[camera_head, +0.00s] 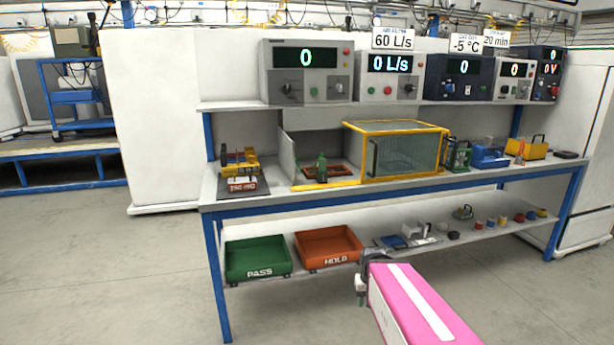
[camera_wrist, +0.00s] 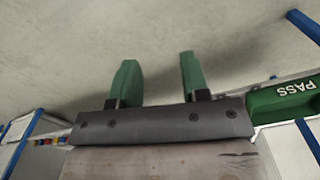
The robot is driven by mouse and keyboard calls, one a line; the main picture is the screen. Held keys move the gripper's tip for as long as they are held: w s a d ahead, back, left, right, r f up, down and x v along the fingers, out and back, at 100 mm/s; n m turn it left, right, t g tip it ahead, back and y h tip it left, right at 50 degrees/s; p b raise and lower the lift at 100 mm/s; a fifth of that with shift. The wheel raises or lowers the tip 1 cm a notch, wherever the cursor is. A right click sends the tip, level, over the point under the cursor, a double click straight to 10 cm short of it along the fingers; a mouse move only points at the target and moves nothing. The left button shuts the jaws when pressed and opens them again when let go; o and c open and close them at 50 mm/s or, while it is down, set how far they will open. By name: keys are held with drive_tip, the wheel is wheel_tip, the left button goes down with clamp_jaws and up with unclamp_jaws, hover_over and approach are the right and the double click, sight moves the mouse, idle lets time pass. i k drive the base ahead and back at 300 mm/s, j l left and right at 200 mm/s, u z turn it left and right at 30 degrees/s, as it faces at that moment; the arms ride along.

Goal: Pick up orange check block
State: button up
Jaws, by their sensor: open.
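Several small coloured blocks stand in a row at the right of the lower shelf in the head view, among them a red-orange one (camera_head: 519,217). They are too small to tell for sure which is the orange check block. In the wrist view the row is a tiny coloured strip at the far left. My gripper (camera_wrist: 158,78) is open, its two green fingers apart with nothing between them. In the head view my gripper (camera_head: 361,290) hangs in front of the bench, to the left of the blocks and well apart from them.
A green PASS tray (camera_head: 258,272) and an orange HOLD tray (camera_head: 328,260) sit at the shelf's left. The workbench top (camera_head: 310,201) above holds a yellow-framed cage (camera_head: 400,151) and several fixtures. Blue legs (camera_head: 218,285) bound the shelf. The floor in front is clear.

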sight(249, 183)
drive_tip(key=i+u, duration=0.2)
drive_tip(key=u, duration=0.2)
drive_tip(key=i+u, duration=0.2)
drive_tip(key=u, duration=0.15)
drive_tip(key=i+u, duration=0.15)
drive_tip(key=u, duration=0.25)
